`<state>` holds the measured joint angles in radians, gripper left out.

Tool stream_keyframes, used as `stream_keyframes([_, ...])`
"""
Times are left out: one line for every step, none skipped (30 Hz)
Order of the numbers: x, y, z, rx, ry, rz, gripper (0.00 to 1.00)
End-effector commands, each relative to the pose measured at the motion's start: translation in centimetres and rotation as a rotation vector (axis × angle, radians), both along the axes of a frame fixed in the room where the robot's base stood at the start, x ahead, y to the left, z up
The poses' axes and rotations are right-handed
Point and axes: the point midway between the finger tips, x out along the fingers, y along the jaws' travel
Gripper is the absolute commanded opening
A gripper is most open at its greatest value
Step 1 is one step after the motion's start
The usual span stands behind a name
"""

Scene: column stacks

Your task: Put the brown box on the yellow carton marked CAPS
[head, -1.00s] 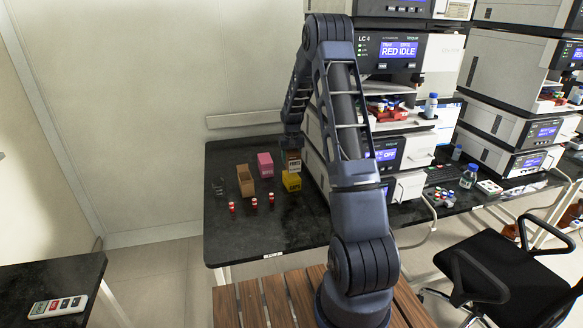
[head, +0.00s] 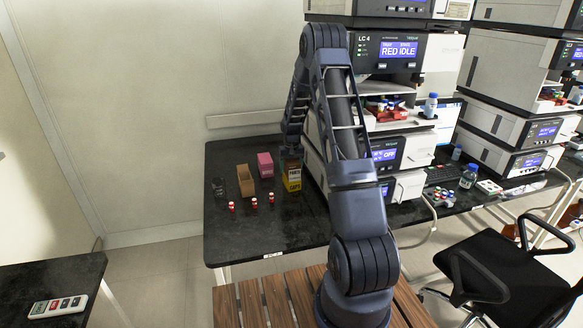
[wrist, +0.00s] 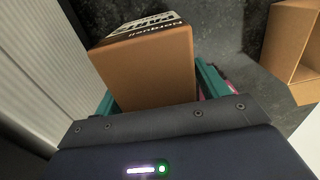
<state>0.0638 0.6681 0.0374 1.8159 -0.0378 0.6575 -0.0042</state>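The brown box (head: 293,171), with a white printed label, is in my gripper (head: 292,156) in the head view. In the wrist view the brown box (wrist: 155,70) sits between the two teal fingers (wrist: 157,95), which lie close against its sides. The yellow carton marked CAPS (head: 292,187) is directly below the box on the black bench. The box's lower edge meets the carton's top in the head view. I cannot tell whether it rests on it or hangs just above. The carton is hidden in the wrist view.
A pink box (head: 265,165) and an open brown carton (head: 245,181) stand left of the yellow carton. Several red-and-white vials (head: 254,203) and a dark glass (head: 218,187) are nearby. The instrument stack (head: 390,155) rises close on the right. The bench front is clear.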

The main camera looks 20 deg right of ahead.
Motion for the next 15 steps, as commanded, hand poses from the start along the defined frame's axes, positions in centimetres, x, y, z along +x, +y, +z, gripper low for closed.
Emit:
stream_keyframes([0.0, 0.0, 0.0, 0.000, 0.000, 0.000, 0.76])
stream_keyframes([0.0, 0.0, 0.0, 0.000, 0.000, 0.000, 0.76])
stream_keyframes([0.0, 0.0, 0.0, 0.000, 0.000, 0.000, 0.76])
stream_keyframes([0.0, 0.0, 0.0, 0.000, 0.000, 0.000, 0.76])
stream_keyframes([0.0, 0.0, 0.0, 0.000, 0.000, 0.000, 0.76])
stream_keyframes([0.0, 0.0, 0.0, 0.000, 0.000, 0.000, 0.76])
stream_keyframes([0.0, 0.0, 0.0, 0.000, 0.000, 0.000, 0.76])
stream_keyframes([0.0, 0.0, 0.0, 0.000, 0.000, 0.000, 0.76])
stream_keyframes([0.0, 0.0, 0.1, 0.000, 0.000, 0.000, 0.76])
stream_keyframes([0.0, 0.0, 0.2, 0.000, 0.000, 0.000, 0.76])
stream_keyframes([0.0, 0.0, 0.4, 0.000, 0.000, 0.000, 0.76])
stream_keyframes([0.0, 0.0, 0.7, 0.000, 0.000, 0.000, 0.76])
stream_keyframes([0.0, 0.0, 1.0, 0.000, 0.000, 0.000, 0.76])
stream_keyframes([0.0, 0.0, 1.4, 0.000, -0.001, 0.000, 0.76])
stream_keyframes([0.1, 0.0, 2.0, 0.000, -0.003, 0.000, 0.76])
